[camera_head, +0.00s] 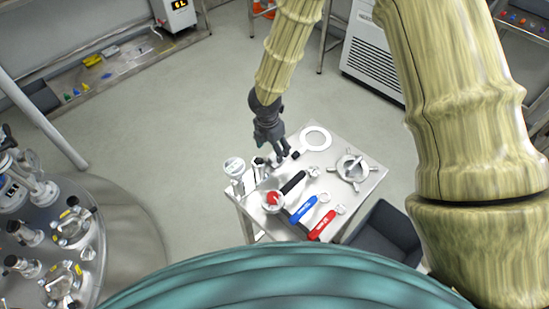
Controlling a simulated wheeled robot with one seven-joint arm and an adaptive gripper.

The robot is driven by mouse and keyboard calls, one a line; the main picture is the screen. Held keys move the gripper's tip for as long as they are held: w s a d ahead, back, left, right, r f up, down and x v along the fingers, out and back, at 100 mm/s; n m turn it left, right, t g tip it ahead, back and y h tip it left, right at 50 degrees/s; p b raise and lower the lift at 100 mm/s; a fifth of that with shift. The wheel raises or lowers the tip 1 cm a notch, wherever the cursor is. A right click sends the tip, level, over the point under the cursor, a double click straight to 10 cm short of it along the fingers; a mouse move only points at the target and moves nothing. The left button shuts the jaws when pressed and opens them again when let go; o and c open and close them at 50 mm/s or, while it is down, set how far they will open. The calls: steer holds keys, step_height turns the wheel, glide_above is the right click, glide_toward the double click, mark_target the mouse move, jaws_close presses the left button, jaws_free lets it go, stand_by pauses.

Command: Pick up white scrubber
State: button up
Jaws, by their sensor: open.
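My gripper (279,152) hangs over the back left part of a small metal table (338,140), fingers pointing down, apart and empty. A white cylinder (235,170) with a round top stands at the table's left corner, left of my gripper; it may be the white scrubber, but I cannot tell for sure. A smaller dark and white item (260,167) stands between it and the fingers. Small pieces close to the fingertips are partly hidden by them, and I cannot tell whether they touch.
The table also holds a white ring (316,138), a spoked metal part (352,168), a red-topped round part (272,201), and black (293,182), blue (303,209) and red-handled (322,226) tools. A dark bin (384,232) stands at right.

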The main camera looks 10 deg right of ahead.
steer(key=shift+d+f+p, duration=0.25)
steer(key=shift+f+p, duration=0.1)
steer(key=shift+f, duration=0.9)
steer(key=shift+d+f+p, duration=0.2)
steer(key=shift+f+p, duration=0.15)
steer(key=shift+f, duration=0.9)
steer(key=shift+c, duration=0.2)
steer(key=c, duration=1)
